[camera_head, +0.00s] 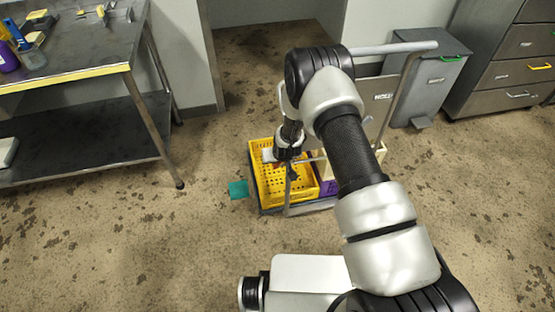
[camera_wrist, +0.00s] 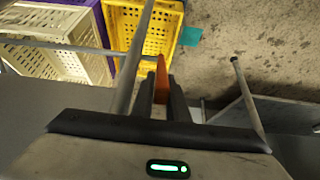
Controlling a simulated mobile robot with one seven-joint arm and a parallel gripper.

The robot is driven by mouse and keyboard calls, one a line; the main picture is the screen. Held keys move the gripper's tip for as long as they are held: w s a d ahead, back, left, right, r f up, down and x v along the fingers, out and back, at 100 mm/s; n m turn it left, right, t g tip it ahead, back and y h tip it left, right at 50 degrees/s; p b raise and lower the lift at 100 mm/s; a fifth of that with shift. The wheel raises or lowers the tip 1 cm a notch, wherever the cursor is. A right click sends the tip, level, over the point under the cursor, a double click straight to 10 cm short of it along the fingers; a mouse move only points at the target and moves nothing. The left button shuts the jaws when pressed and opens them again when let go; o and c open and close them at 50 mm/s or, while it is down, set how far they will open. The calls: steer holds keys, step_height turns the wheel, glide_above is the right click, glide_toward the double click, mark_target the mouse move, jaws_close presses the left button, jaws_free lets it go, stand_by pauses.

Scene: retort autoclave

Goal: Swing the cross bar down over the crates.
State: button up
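A low cart (camera_head: 262,207) on the floor carries a yellow crate (camera_head: 262,190), a purple crate (camera_head: 328,187) and a cream crate (camera_head: 381,151). The cross bar (camera_wrist: 70,47) is a thin grey rod that crosses the wrist view above the crates and ends in an orange tip (camera_wrist: 161,72). My gripper (camera_wrist: 161,88) has its two dark fingers close on both sides of this tip, apparently shut on it. In the head view my gripper (camera_head: 288,153) is above the yellow crate. A grey post (camera_wrist: 137,55) passes beside the fingers. My arm hides part of the cart.
A steel table (camera_head: 85,80) with a yellow edge stands at the left. The cart's tall handle (camera_head: 397,96) rises behind my arm.

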steer(key=o, duration=0.3)
steer(key=shift+o, duration=0.2)
steer(key=p+v, duration=0.3)
steer(key=v, duration=1.4)
steer(key=shift+r, duration=0.2)
